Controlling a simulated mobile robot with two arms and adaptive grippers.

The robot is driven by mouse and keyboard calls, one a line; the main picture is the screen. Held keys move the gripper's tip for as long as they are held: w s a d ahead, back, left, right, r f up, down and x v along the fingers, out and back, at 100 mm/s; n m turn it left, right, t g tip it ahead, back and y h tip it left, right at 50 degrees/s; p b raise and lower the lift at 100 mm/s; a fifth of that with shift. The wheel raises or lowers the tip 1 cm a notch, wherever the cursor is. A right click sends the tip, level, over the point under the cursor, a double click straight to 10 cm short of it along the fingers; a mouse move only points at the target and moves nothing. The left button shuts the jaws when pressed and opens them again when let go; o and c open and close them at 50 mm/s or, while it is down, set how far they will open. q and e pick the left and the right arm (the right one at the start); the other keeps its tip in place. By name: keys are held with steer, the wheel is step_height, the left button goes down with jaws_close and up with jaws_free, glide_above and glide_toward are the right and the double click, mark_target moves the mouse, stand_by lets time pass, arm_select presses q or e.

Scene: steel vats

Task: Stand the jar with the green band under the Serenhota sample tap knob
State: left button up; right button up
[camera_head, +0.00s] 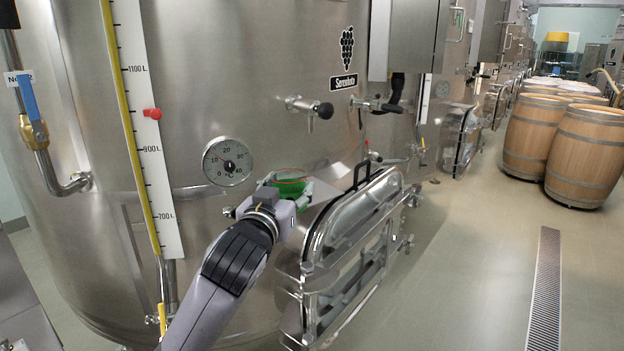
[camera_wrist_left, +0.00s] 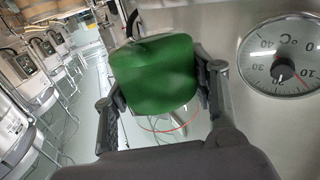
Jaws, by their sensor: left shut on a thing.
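The jar with the green band (camera_head: 288,188) is in my left gripper (camera_head: 291,192), beside the steel vat wall in the head view. In the left wrist view the green band (camera_wrist_left: 155,76) fills the space between the two fingers of the gripper (camera_wrist_left: 160,88), which is shut on it. A thin red ring shows by the jar. The Serenhota label (camera_head: 344,81) with a grape picture is on the vat. The sample tap's black knob (camera_head: 325,110) sticks out just below and left of it, above and right of the jar. My right gripper is not in view.
A dial thermometer (camera_head: 228,161) sits on the vat wall left of the jar. A steel hatch door with a black handle (camera_head: 361,175) juts out right of my gripper. Another black-knobbed valve (camera_head: 392,108) is farther right. Wooden barrels (camera_head: 585,155) stand across the floor.

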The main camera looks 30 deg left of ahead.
arm_select(q)
steer(key=p+x, duration=0.3)
steer(key=x, duration=1.2)
steer(key=shift+w+a+r, duration=0.1)
steer(key=shift+w, duration=0.15)
steer(key=shift+w+a, duration=0.1)
steer(key=shift+w, duration=0.3)
step_height(320, 180, down, 3)
steer(key=shift+f+p, duration=0.2)
steer(key=shift+p, duration=0.5)
steer(key=shift+f, duration=0.2)
steer(key=shift+f, duration=0.1)
steer(key=o, duration=1.5)
